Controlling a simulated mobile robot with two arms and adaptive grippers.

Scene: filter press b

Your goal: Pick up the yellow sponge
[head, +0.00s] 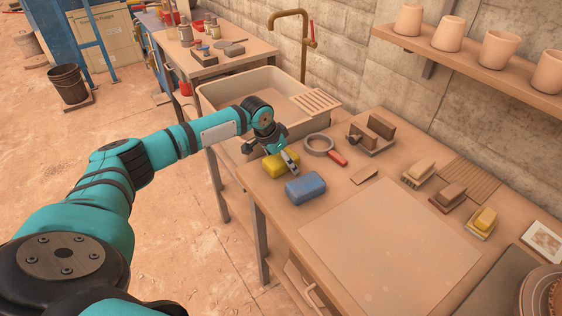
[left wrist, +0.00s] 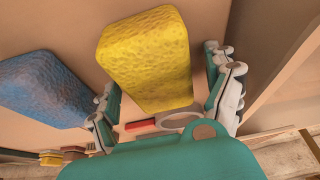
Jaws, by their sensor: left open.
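The yellow sponge (head: 275,167) lies on the near left part of the worktable (head: 385,240), close to its left edge, in the head view. My left gripper (head: 284,158) is right at it from above, with a finger overlapping it in the picture. In the left wrist view the yellow sponge (left wrist: 148,58) shows large between the two spread fingers of my left gripper (left wrist: 166,88), which is open. I cannot tell whether the fingers touch it. My right gripper is not in view.
A blue sponge (head: 306,188) lies just right of the yellow one. Behind are a ring-shaped tool with red handle (head: 337,158), a sink (head: 262,88) and a tap (head: 303,45). Several brushes (head: 418,173) lie at the right. A large flat board covers the table's middle.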

